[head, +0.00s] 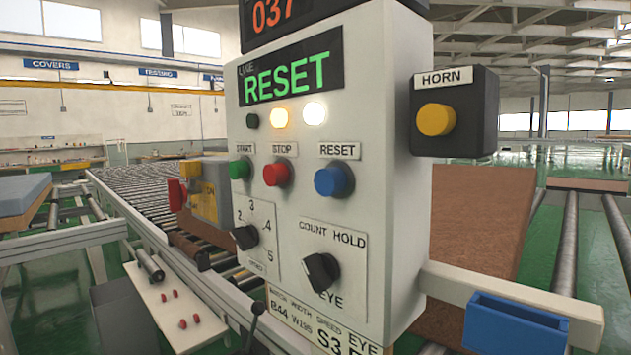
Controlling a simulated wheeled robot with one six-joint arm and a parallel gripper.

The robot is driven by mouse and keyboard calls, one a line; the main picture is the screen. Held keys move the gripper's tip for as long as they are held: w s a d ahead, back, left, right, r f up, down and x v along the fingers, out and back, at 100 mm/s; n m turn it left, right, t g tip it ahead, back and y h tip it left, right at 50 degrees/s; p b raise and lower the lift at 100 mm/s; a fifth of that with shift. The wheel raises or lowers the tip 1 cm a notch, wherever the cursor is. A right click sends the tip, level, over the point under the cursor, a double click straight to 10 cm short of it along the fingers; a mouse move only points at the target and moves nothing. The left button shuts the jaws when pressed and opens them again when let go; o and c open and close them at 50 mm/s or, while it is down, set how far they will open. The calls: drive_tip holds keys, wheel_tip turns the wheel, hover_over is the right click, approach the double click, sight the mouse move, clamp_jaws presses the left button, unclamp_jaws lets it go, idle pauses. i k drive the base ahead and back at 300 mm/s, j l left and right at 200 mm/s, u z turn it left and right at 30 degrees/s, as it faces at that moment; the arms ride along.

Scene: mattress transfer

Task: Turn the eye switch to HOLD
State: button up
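The eye switch (322,272) is a black rotary knob low on the right of the pale control box (395,200). Its plate (345,258) reads COUNT at upper left, HOLD at upper right and EYE below. The knob's ridge seems to slant from upper left to lower right, toward the COUNT side; its pointer mark is too small to be sure. My gripper is not in view, and nothing visible touches the knob.
Near the switch are a speed dial (244,237), a green START button (240,168), red STOP button (277,173) and blue RESET button (333,180). A horn box (468,108) juts out right. A blue bin (515,325) sits lower right. The display (290,78) reads RESET.

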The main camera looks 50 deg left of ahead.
sight(321, 270)
drive_tip(key=k+j, duration=0.3)
drive_tip(key=j, duration=0.15)
drive_tip(key=k+j, duration=0.3)
drive_tip(key=j, duration=0.15)
drive_tip(key=k+j, duration=0.3)
drive_tip(key=j, duration=0.1)
